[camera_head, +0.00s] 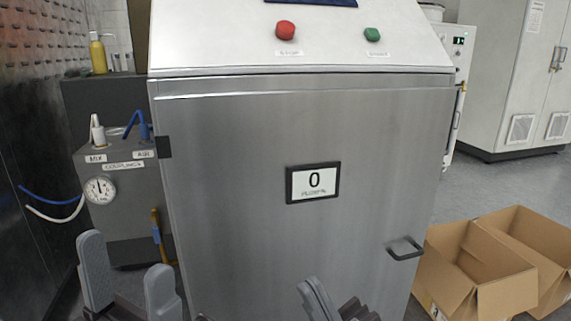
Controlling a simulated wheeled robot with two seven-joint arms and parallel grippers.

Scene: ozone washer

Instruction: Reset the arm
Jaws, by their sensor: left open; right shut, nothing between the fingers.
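My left gripper (129,283) is at the lower left, with its two grey fingers apart and nothing between them. My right gripper (334,302) is at the bottom middle, cut off by the lower edge; its fingers are shut and empty. Both are in front of the steel washer (240,200) and show no hold on it. The washer's door is closed, with a dark handle (405,249) at its lower right. The rest of both arms is out of view.
Open cardboard boxes (455,268) stand on the floor at the right. A grey unit with a gauge (100,190) and hoses is at the left. A red button (285,30) and a green button (372,34) sit on the washer's panel. A white cabinet (500,75) stands behind.

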